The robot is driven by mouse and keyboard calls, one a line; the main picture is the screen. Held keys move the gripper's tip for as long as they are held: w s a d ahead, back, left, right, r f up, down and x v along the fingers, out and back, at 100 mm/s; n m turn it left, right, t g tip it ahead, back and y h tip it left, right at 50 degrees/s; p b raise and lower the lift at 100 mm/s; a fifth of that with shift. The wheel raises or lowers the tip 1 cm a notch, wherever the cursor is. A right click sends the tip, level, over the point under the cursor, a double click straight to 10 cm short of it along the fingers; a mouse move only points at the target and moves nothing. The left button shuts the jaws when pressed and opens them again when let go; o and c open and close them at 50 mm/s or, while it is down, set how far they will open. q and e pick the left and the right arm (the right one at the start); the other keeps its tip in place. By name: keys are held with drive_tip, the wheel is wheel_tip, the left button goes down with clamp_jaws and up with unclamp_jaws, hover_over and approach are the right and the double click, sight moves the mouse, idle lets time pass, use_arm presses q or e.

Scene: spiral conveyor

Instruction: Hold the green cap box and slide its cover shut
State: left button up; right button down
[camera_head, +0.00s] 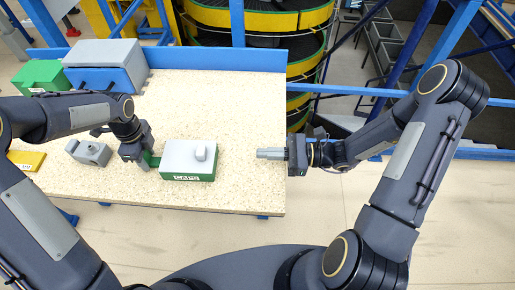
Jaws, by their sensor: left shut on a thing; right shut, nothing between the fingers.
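The green cap box (187,177) stands on the speckled table, with a grey cover (183,153) lying over its top. A pale knob (201,153) sticks up from the cover toward its right side. My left gripper (148,160) is at the box's left end, shut on a green part there; its fingertips are partly hidden. My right gripper (268,153) is shut and empty to the right of the box, apart from it, near the table's right edge. I cannot tell whether the cover is fully closed.
A green box (40,75) and a blue box with a grey cover (105,62) stand at the back left. A grey object (88,152) and a yellow box (27,161) lie left of my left gripper. The table (235,105) is clear behind the cap box.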

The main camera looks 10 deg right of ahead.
use_arm(q)
drive_tip(key=shift+s+f, duration=0.1)
use_arm(e)
drive_tip(key=shift+d, duration=0.2)
use_arm(q)
drive_tip(key=o, duration=1.4)
wheel_tip(320, 180, up, 12)
drive_tip(key=shift+r, duration=0.1)
